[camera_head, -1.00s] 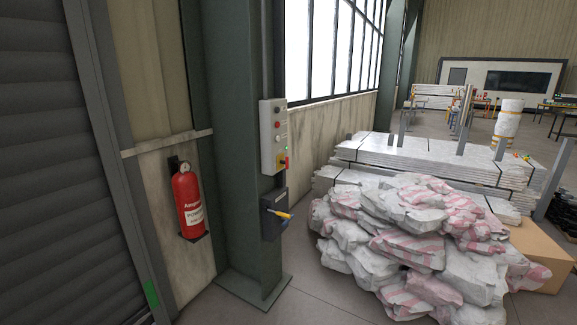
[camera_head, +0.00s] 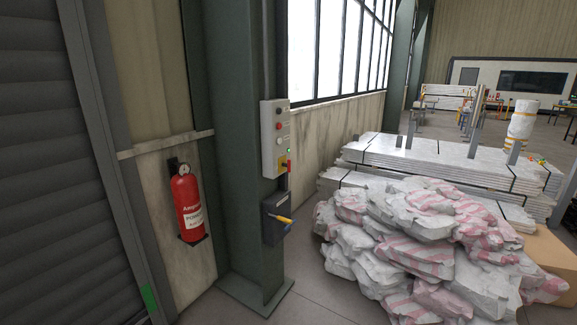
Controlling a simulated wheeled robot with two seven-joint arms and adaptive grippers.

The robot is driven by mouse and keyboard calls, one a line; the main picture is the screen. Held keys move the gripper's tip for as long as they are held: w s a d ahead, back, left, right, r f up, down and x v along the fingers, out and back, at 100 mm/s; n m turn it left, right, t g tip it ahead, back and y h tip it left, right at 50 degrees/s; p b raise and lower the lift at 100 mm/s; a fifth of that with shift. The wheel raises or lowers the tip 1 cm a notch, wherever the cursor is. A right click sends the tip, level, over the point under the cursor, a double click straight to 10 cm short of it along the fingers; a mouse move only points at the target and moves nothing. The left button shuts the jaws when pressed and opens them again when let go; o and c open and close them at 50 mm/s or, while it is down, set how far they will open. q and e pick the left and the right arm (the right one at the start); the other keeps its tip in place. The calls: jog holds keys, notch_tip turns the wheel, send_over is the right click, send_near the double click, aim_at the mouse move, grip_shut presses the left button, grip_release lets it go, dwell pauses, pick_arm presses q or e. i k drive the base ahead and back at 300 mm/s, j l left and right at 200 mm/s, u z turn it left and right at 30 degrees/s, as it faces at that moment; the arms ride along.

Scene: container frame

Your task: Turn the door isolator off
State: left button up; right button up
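A pale grey control box (camera_head: 275,140) is mounted on the green steel column in the middle of the view. It carries several round buttons, a small green light and, at its lower right, a red and yellow rotary switch (camera_head: 285,166). Below it is a dark box (camera_head: 275,218) with a yellow-tipped handle or plug (camera_head: 284,219) sticking out to the right. The switch is too small to tell its exact setting. Neither of my grippers is in view.
A green column (camera_head: 236,130) with a floor plate stands behind the boxes. A red fire extinguisher (camera_head: 187,205) hangs to its left, beside a grey shutter door (camera_head: 60,190). A pile of white and pink sacks (camera_head: 410,240) lies to the right. Some floor shows between column and pile.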

aim_at(287, 165)
jog(key=i+l+u, duration=0.1)
jog(key=i+l, duration=0.2)
jog(key=i+l+u, duration=0.1)
jog(key=i+l, duration=0.2)
jog(key=i+l+u, duration=0.15)
jog(key=l, duration=0.25)
jog(key=i+l+u, duration=0.1)
jog(key=i+l, duration=0.3)
jog(key=i+l+u, duration=0.1)
jog(key=i+l, duration=0.15)
jog(key=l, duration=0.15)
jog(key=i+l+u, duration=0.1)
jog(key=l, duration=0.35)
jog(key=i, duration=0.1)
